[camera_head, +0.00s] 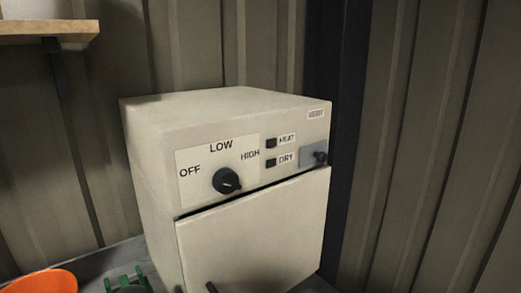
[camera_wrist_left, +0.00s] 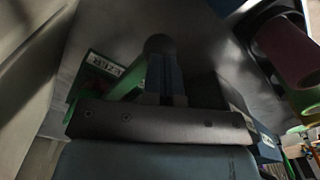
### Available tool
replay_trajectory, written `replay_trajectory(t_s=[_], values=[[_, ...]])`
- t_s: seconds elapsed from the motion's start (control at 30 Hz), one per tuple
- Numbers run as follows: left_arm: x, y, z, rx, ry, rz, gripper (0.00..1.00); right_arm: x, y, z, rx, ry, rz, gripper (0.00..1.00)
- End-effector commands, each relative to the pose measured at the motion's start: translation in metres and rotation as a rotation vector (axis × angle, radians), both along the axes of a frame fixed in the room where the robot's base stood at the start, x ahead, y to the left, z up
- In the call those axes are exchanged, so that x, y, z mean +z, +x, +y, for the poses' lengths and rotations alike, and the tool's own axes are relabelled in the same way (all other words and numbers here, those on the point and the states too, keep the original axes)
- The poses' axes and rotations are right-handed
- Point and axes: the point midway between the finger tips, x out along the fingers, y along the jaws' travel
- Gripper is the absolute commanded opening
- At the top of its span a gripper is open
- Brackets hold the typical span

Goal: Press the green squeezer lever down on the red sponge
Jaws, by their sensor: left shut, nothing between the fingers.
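The green squeezer (camera_head: 128,283) shows only as a small piece at the bottom edge of the head view. In the left wrist view, green bars and a dark lettered plate (camera_wrist_left: 104,67) lie just left of my left gripper (camera_wrist_left: 165,68). A dark round knob (camera_wrist_left: 158,43) is at the fingertips. I cannot tell whether it touches them or belongs to the lever. My left gripper is shut with nothing between its fingers. I cannot make out the red sponge in either view. My right gripper is out of view.
A cream cabinet (camera_head: 250,232) with a dial (camera_head: 227,181) stands behind the squeezer. An orange bowl (camera_head: 42,282) is at the lower left. A wooden shelf (camera_head: 45,31) hangs upper left. In the left wrist view, a mauve cylinder (camera_wrist_left: 283,48) is at the upper right.

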Motion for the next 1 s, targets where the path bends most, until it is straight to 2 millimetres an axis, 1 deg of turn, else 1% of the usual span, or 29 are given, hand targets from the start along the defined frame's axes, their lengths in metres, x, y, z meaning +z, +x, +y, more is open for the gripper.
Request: replay_trajectory(t_s=[0.53,1.0], values=[[-0.0015,-0.0005,0.0002,0.0,0.001,0.003,0.0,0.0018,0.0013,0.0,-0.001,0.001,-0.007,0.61],[-0.0031,-0.0008,0.0001,0.0,0.001,0.004,0.0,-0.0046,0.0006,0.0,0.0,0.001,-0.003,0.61]])
